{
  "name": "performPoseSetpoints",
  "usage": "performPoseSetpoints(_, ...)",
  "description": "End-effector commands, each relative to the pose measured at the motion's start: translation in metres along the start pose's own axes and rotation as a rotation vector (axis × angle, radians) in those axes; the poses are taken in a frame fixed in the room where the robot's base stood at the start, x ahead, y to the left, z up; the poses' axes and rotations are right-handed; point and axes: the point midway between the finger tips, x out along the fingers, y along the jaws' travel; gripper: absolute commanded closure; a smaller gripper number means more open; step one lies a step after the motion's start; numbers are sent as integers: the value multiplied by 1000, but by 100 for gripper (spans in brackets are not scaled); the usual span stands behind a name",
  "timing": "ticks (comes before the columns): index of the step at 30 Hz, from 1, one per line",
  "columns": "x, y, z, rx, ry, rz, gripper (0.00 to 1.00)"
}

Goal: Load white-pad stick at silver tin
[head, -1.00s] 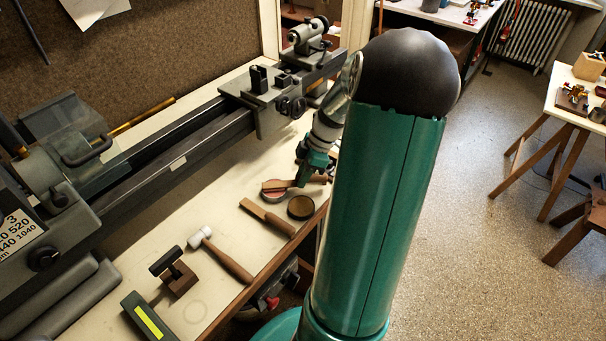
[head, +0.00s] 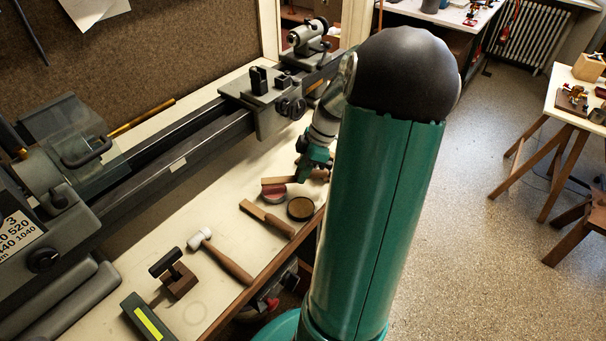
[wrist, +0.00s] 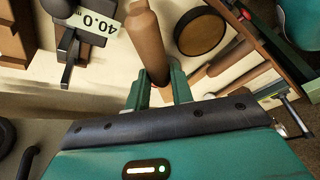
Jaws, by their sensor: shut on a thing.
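My gripper (head: 313,163) is shut on a wooden-handled stick (head: 275,181), which it holds roughly level over the bench. The stick's brown handle (wrist: 148,45) runs up between my fingers (wrist: 159,88) in the wrist view. I cannot make out its pad. A small round tin with reddish contents and a paler rim (head: 275,194) is just below the stick's left end, partly covered by it; I cannot tell whether they touch. I cannot make out this tin in the wrist view.
A dark-rimmed tin with brown contents (head: 300,208) stands right beside it and shows in the wrist view (wrist: 201,32). Another wooden stick (head: 267,217) lies in front, then a white-headed hammer (head: 222,256). The lathe (head: 190,140) runs along the back.

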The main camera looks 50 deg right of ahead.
Motion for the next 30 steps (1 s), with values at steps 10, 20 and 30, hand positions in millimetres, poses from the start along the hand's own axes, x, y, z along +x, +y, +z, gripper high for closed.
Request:
performPoseSetpoints(10, -24, -2, -10, -1, 0, 2, 95)
performPoseSetpoints(20, -43, -4, -18, -1, 0, 0, 95)
performPoseSetpoints(30, -43, -4, -18, 0, 1, 0, 95)
